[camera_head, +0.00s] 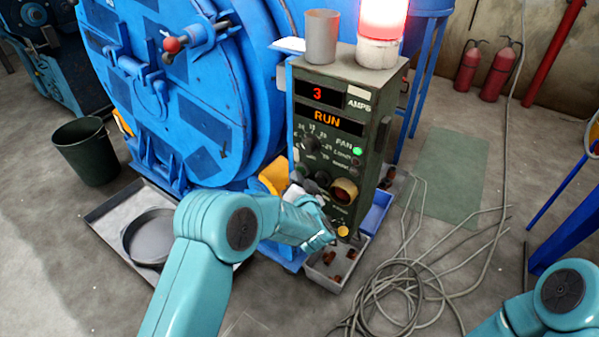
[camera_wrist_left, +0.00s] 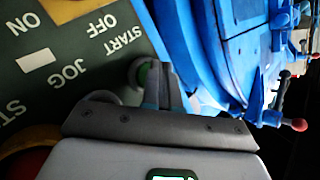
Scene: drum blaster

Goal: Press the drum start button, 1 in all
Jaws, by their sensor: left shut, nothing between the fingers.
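The dark green control box (camera_head: 345,90) stands before the blue drum machine (camera_head: 180,85). Its displays read 3 and RUN. In the left wrist view a green button (camera_wrist_left: 143,75) lies near the START label (camera_wrist_left: 124,42), partly hidden by my left gripper's fingers. My left gripper (camera_wrist_left: 152,85) is shut and empty, its tips at the button; I cannot tell whether they press it. In the head view my left gripper (camera_head: 308,182) is at the lower left of the panel, covering part of it. My right gripper is out of view; only my right arm shows.
A lit red beacon (camera_head: 382,25) and a grey cup (camera_head: 321,36) stand on the box. A large red button (camera_head: 345,190) is on the panel beside my left gripper. Loose cables (camera_head: 400,290) lie on the floor. A tray (camera_head: 105,212) lies at left.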

